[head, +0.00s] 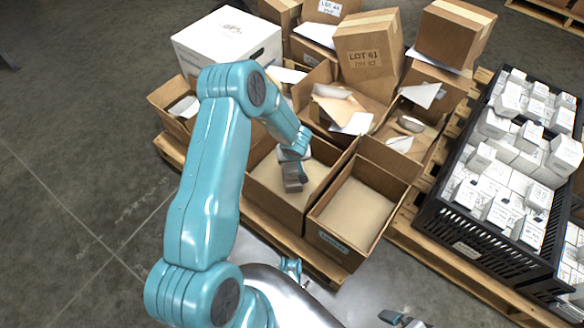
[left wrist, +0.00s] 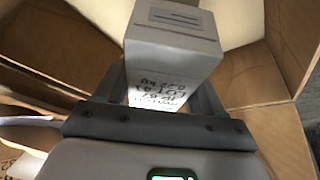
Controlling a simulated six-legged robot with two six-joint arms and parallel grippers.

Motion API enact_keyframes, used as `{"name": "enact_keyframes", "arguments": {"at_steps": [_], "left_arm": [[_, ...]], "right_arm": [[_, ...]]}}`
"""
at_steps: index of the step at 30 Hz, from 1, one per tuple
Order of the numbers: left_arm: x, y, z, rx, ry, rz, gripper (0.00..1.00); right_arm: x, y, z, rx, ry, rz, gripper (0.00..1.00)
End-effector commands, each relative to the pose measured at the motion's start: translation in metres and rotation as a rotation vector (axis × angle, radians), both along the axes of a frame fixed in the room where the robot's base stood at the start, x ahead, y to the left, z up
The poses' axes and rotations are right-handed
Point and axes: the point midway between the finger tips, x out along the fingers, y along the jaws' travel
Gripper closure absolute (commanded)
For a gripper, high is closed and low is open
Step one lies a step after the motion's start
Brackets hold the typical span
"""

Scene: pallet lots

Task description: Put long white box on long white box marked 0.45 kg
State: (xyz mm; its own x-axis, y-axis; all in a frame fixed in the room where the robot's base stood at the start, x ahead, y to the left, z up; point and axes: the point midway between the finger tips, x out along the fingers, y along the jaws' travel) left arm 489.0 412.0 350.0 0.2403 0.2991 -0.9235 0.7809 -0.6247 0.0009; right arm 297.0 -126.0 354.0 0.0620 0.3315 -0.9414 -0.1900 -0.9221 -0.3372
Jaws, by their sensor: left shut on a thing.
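My left gripper (head: 293,182) hangs over an open brown carton (head: 262,192) with a tan bottom, in the middle of the head view. In the left wrist view it is shut on a long white box (left wrist: 172,48), which looks grey in the shade. Handwritten marking shows on its side, hard to read. The box sticks out beyond the fingers, with carton walls around it. In the head view the held box is mostly hidden by the gripper. No marking of 0.45 kg is readable in either view.
A black crate (head: 492,254) full of small white boxes stands at right. An open carton (head: 352,208) with a bare tan bottom stands beside the one under my gripper. Cartons with paper, a closed LOT 01 carton (head: 368,58) and a big white box (head: 228,38) stand behind.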

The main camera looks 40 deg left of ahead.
Motion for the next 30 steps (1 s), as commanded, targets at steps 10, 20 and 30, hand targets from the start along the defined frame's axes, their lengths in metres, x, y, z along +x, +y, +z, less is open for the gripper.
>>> {"name": "enact_keyframes", "arguments": {"at_steps": [10,20,30], "left_arm": [[0.000,0.000,-0.038,0.000,-0.001,0.002,0.70],[0.000,0.000,-0.041,-0.001,0.001,0.000,0.15],[0.000,0.000,-0.039,0.000,0.000,0.001,0.06]], "right_arm": [[0.005,-0.004,-0.020,-0.004,-0.008,-0.019,0.00],[0.005,-0.004,-0.021,-0.004,-0.008,-0.018,0.00],[0.005,-0.004,-0.020,-0.004,-0.008,-0.018,0.00]]}}
